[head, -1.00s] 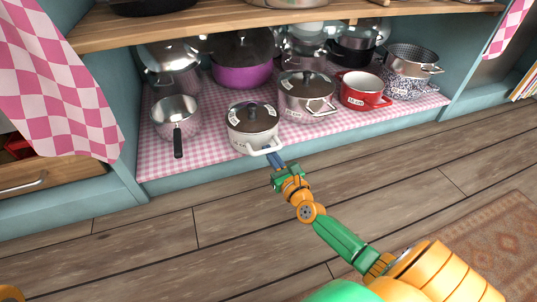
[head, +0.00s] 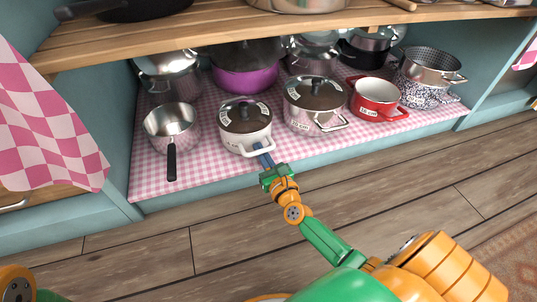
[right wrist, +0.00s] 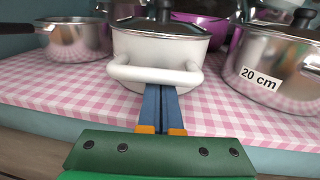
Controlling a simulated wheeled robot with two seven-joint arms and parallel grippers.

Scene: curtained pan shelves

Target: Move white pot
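The white pot (head: 245,132) with a dark-topped lid stands upright at the front of the lower shelf, its white loop handle (right wrist: 155,76) facing me. My right gripper (head: 265,158) is at this handle. In the right wrist view its two blue fingers (right wrist: 161,105) lie side by side, almost without a gap, and their ends meet or pass under the handle bar. The handle partly hides the tips. I see no bar squeezed between the fingers. My left gripper is not in view; only part of my left arm shows at the lower left.
A small steel saucepan (head: 171,128) stands left of the white pot. A lidded steel pot (head: 312,112) and a red pot (head: 377,100) stand to its right. A purple pot (head: 250,78) is behind. The upper wooden shelf (head: 215,35) overhangs them. The floor in front is clear.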

